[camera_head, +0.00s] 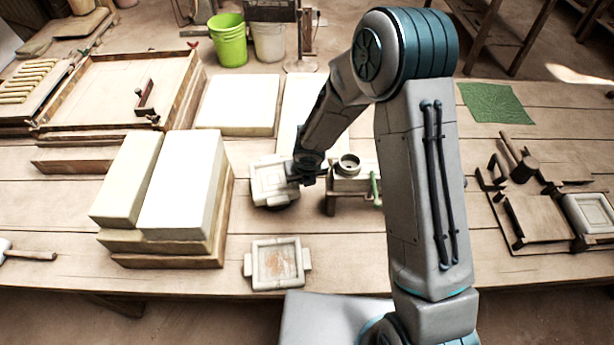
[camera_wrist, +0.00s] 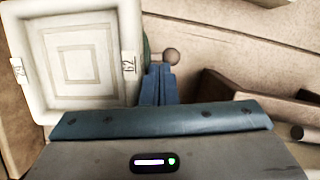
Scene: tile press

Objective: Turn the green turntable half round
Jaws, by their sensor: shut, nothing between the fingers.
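A pale square mould (camera_head: 270,183) with a stepped square centre sits at mid-table, and it fills the upper left of the wrist view (camera_wrist: 82,55). Small paper labels mark two of its sides. Only a sliver of the green turntable (camera_wrist: 147,47) shows past the mould's right edge; the rest is hidden under it. A round brown knob (camera_wrist: 171,56) stands beside that sliver. My gripper (camera_wrist: 158,72) is shut and empty, its fingertips close to the knob and the mould's right edge. I cannot tell whether they touch. In the head view my gripper (camera_head: 296,178) is at the mould's right side.
A wooden stand with a dark ring (camera_head: 348,165) and a green handle is close on the right. A second mould (camera_head: 277,263) lies at the front edge. Tall white blocks (camera_head: 182,185) stand to the left. A green mat (camera_head: 492,102) lies at the back right.

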